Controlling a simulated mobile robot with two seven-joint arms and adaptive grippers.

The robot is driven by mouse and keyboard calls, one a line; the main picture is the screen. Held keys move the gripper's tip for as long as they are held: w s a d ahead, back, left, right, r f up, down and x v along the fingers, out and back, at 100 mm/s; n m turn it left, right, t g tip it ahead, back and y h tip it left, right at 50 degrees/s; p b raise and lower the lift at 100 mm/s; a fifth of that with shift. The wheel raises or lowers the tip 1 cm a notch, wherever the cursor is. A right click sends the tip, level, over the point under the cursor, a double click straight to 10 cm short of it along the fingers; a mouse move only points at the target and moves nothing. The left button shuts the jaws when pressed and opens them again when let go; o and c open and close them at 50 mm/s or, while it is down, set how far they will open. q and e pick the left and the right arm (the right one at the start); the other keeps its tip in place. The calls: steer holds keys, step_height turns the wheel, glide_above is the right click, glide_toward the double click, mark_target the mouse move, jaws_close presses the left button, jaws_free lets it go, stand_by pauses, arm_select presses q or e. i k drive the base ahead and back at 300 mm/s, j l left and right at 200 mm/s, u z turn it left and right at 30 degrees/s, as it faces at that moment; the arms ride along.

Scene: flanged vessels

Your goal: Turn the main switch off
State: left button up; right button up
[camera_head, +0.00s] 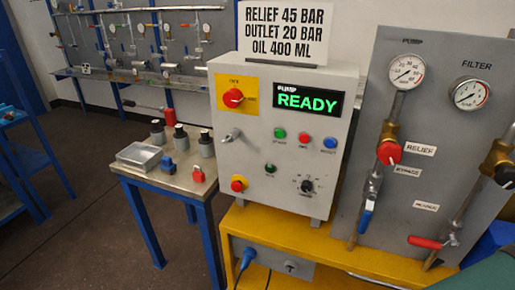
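The main switch (232,97) is a red rotary knob on a yellow plate (222,83) at the upper left of the grey control box (258,150). Small lettering stands above and to the right of the knob, too small to read surely. The knob's handle looks roughly level, toward the right-hand lettering. The display (308,103) beside it is lit and reads READY in green. Nothing covers the switch. Neither of my grippers shows in the head view.
A gauge and valve panel (430,130) stands at right. A side table (180,178) at left holds small parts.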

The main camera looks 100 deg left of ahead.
mark_target(233, 98)
steer(key=u, duration=3.1)
